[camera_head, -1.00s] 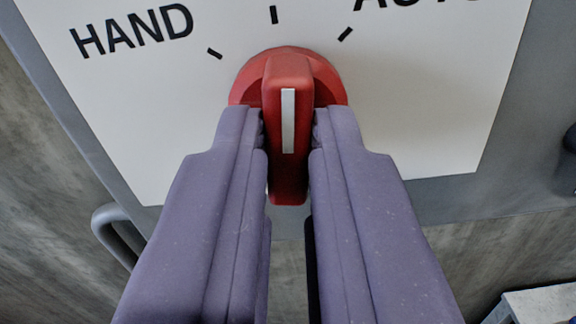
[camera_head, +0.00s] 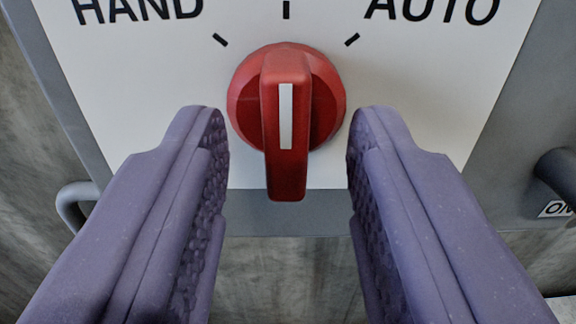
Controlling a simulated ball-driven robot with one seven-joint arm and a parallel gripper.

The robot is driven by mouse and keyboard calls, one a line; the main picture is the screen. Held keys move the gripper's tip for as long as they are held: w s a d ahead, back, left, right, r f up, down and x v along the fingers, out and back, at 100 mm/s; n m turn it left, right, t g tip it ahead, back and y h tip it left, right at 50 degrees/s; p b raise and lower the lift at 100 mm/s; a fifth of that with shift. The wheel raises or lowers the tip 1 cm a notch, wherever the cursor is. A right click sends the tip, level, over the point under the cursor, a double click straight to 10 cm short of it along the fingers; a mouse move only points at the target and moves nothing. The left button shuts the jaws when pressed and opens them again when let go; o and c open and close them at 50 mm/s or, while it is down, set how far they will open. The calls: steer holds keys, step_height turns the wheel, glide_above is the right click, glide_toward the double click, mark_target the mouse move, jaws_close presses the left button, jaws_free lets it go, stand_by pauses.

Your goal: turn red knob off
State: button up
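The red knob (camera_head: 286,120) sits on a white label plate in the upper middle of the head camera view. Its handle bar stands upright in the picture, with a white stripe that lines up with the middle tick mark above it. My gripper (camera_head: 288,135) is open, with one purple finger on each side of the knob and a clear gap between each finger and the handle. Neither finger appears to touch the knob. The label above the middle tick is cut off by the top of the picture.
The white plate (camera_head: 420,110) reads HAND at the left and AUTO at the right, each with a tick mark. It is on a grey panel (camera_head: 300,215). A grey bent handle (camera_head: 75,205) is at the left, and a dark round part (camera_head: 560,172) with a partly visible label is at the right.

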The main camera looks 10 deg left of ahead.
steer(key=s+d+p, duration=0.1)
steer(key=s, duration=0.6)
steer(key=shift+s+d+p, duration=0.25)
steer(key=shift+s+p, duration=0.05)
steer(key=shift+p, duration=0.05)
step_height(320, 180, up, 19)
steer(key=w+d+m+h, duration=0.1)
steer(key=w+h, duration=0.2)
steer(key=h, duration=0.1)
steer(key=s+a+r+g, duration=0.1)
steer(key=s+r, duration=0.6)
steer(key=r, duration=0.2)
steer(key=s+a+r+m+g, duration=0.1)
steer(key=s+r, duration=0.6)
steer(key=r, duration=0.2)
steer(key=shift+a+r+y, duration=0.2)
steer(key=shift+a+y, duration=0.1)
